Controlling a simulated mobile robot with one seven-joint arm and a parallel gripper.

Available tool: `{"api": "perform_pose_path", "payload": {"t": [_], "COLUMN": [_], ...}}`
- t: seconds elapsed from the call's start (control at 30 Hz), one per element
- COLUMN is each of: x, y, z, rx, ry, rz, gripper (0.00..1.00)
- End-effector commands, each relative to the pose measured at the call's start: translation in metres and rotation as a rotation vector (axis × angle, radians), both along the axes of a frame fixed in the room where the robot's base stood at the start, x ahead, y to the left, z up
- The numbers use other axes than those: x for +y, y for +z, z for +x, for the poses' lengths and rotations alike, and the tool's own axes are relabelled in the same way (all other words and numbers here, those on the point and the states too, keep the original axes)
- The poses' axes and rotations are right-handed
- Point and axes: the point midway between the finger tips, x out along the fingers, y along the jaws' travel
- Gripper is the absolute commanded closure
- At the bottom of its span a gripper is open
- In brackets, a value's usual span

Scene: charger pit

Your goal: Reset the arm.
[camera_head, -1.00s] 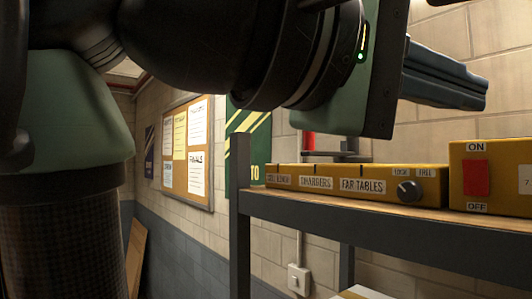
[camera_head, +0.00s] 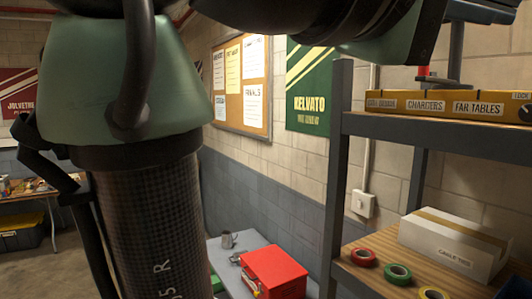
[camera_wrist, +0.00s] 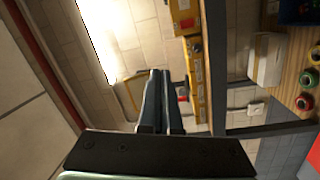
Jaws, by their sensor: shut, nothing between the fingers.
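My gripper shows in the wrist view (camera_wrist: 160,75), its two dark fingers side by side and shut with nothing between them. In the head view my arm crosses the top of the picture, and a dark part of the gripper (camera_head: 485,11) shows at the top right corner, above the shelf; its fingertips are out of view there. The gripper appears apart from the shelf and the yellow boxes.
A dark-framed shelf (camera_head: 343,180) stands at right, with a yellow labelled box (camera_head: 440,105) on top. Below are a white box (camera_head: 450,250) and tape rolls (camera_head: 398,273). A green poster (camera_head: 308,90) hangs behind.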

Motion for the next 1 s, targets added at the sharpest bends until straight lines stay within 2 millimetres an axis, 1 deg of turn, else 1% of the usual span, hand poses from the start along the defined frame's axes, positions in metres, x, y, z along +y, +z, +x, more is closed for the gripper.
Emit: {"api": "perform_pose_path", "payload": {"t": [0.03, 0.17, 0.23, 0.3, 0.37, 0.4, 0.47, 0.5, 0.6, 0.7, 0.83, 1.0], "x": [0.002, 0.017, 0.028, 0.044, 0.062, 0.074, 0.093, 0.105, 0.129, 0.144, 0.154, 0.156], "y": [-0.01, -0.024, -0.034, -0.047, -0.059, -0.068, -0.079, -0.086, -0.1, -0.107, -0.111, -0.11], "z": [0.011, 0.037, 0.05, 0.06, 0.065, 0.065, 0.06, 0.055, 0.036, 0.017, 0.002, -0.002], "rx": [-0.057, -0.238, -0.354, -0.485, -0.614, -0.702, -0.832, -0.909, -1.074, -1.185, -1.259, -1.276], "ry": [0.051, 0.224, 0.344, 0.491, 0.641, 0.747, 0.907, 1.008, 1.225, 1.379, 1.484, 1.509], "rz": [-0.016, -0.038, -0.033, -0.007, 0.039, 0.082, 0.166, 0.23, 0.397, 0.542, 0.655, 0.684], "gripper": [1.0, 1.0, 1.0, 1.0, 1.0, 1.0, 1.0, 1.0, 1.0, 1.0, 1.0, 1.0]}}
